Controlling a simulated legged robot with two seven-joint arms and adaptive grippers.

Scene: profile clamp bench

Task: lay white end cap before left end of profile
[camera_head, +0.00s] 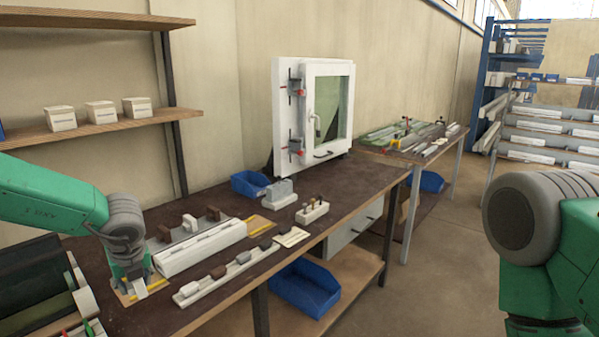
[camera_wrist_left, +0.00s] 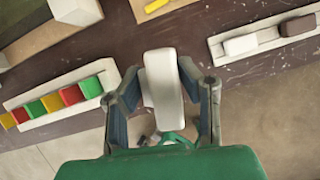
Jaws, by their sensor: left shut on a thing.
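My left gripper (camera_head: 138,288) is low over the bench by the near left end of the long white profile (camera_head: 203,248). In the left wrist view the left gripper (camera_wrist_left: 160,78) is shut on the white end cap (camera_wrist_left: 163,85), a pale oblong block between both fingers. In the head view the cap is mostly hidden by the gripper. The profile's end also shows at the top left of the wrist view (camera_wrist_left: 76,11), apart from the cap. I cannot tell whether the cap touches the bench. My right gripper is out of view.
A rail with white and brown caps (camera_head: 206,284) lies along the bench's front edge. A strip with coloured blocks (camera_wrist_left: 60,98) lies left of the gripper in the wrist view. A wooden board with yellow strips (camera_head: 124,297) lies under the gripper. Blue bins (camera_head: 249,183) stand farther off.

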